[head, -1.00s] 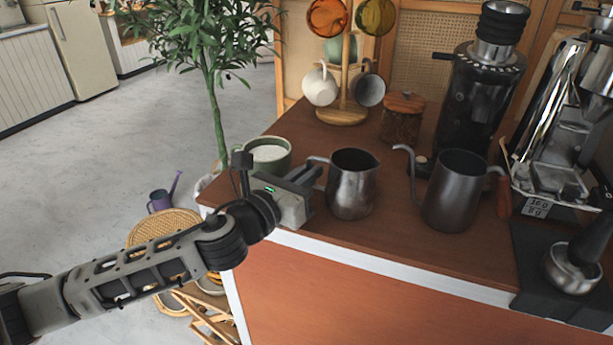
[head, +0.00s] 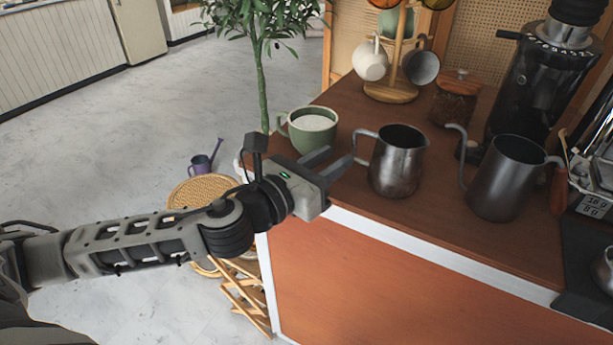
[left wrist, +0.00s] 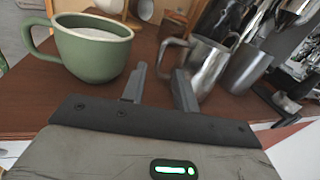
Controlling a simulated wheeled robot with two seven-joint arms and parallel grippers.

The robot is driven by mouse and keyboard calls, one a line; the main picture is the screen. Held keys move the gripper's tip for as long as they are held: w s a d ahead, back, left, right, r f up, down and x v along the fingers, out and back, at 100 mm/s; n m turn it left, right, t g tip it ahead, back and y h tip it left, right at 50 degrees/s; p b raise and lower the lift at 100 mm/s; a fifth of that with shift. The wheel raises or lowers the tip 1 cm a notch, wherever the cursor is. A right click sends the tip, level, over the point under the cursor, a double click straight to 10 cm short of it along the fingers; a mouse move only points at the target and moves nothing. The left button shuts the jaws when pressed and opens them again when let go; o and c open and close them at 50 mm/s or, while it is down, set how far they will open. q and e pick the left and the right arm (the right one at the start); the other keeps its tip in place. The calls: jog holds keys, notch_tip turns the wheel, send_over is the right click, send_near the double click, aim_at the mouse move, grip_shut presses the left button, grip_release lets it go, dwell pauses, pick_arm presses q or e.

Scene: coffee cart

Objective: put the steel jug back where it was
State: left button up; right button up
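The steel jug (head: 400,165) stands upright on the brown counter, its handle toward the left. It also shows in the left wrist view (left wrist: 208,68), just beyond and to the right of my fingertips. My left gripper (head: 333,162) is at the counter's front left edge, left of the jug. In the left wrist view its two fingers (left wrist: 160,80) are apart with nothing between them. The fingertips point toward the jug's handle but look clear of it. My right gripper is not in view.
A green cup (head: 297,132) with white contents stands close behind my left gripper. A dark gooseneck kettle (head: 505,180) stands right of the jug. A mug tree (head: 390,92), a lidded jar (head: 456,100) and a grinder (head: 530,85) are behind. Counter in front of the jug is clear.

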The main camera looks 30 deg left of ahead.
pick_arm(q)
jog(key=b+v, duration=0.1)
jog(key=v, duration=0.4)
jog(key=s+d+f+m+g, duration=0.2)
jog(key=f+m, duration=0.5)
jog(key=m, duration=0.4)
jog(key=s+d+f+m+g+y, duration=0.1)
jog(key=s+d+f+m+g, duration=0.1)
jog(key=s+f+m, duration=0.3)
jog(key=s+d+f+m+g, duration=0.2)
jog(key=s+f+m, duration=0.2)
jog(key=f+m, duration=0.7)
jog(key=m, duration=0.8)
jog(key=shift+s+d+f, duration=0.15)
jog(key=shift+d, duration=0.2)
